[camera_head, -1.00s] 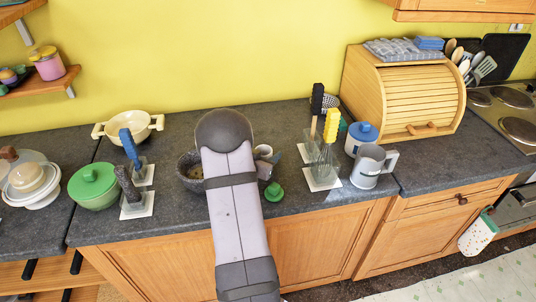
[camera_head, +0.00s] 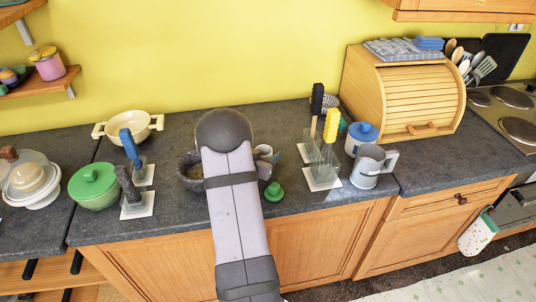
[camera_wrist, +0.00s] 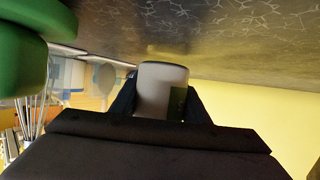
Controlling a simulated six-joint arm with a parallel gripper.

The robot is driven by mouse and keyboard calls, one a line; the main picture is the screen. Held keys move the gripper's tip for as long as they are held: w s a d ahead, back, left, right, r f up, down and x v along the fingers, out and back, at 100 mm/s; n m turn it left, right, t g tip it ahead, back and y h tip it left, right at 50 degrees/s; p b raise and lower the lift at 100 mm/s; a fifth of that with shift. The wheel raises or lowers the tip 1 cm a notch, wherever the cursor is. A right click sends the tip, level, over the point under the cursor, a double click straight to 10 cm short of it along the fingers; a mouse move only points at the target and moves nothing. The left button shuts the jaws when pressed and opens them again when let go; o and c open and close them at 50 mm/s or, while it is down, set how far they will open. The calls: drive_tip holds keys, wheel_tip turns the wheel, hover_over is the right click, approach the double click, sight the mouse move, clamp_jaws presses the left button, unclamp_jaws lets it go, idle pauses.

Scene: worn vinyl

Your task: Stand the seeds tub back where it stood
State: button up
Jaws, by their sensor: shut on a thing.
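The seeds tub, as far as I can tell, is the pale, rounded tub (camera_wrist: 158,88) with a dark green patch in the wrist view. My gripper (camera_wrist: 158,105) is shut on it, one dark finger on each side. The wrist view looks upside down, with the worktop at the top. The tub's base is at or just above the worktop; I cannot tell if it touches. In the head view a pale tub top (camera_head: 263,151) shows just right of my arm, which hides most of the gripper. No lettering is readable.
A dark stone bowl (camera_head: 188,172) stands left of my arm. A small green object (camera_head: 273,192) stands close on the right, near the front edge.

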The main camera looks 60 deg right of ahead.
drive_tip(key=shift+f+b, duration=0.55)
drive_tip(key=shift+f, duration=0.05)
idle(0.6)
drive_tip(key=o, duration=1.3)
drive_tip(key=shift+a+r, duration=0.1)
drive_tip(key=shift+a, duration=0.05)
drive_tip(key=shift+p+v, duration=1.8)
drive_tip(key=shift+v, duration=2)
drive_tip(key=shift+a, duration=0.15)
drive_tip(key=shift+b+v, duration=0.8)
drive_tip(key=shift+v, duration=2.75)
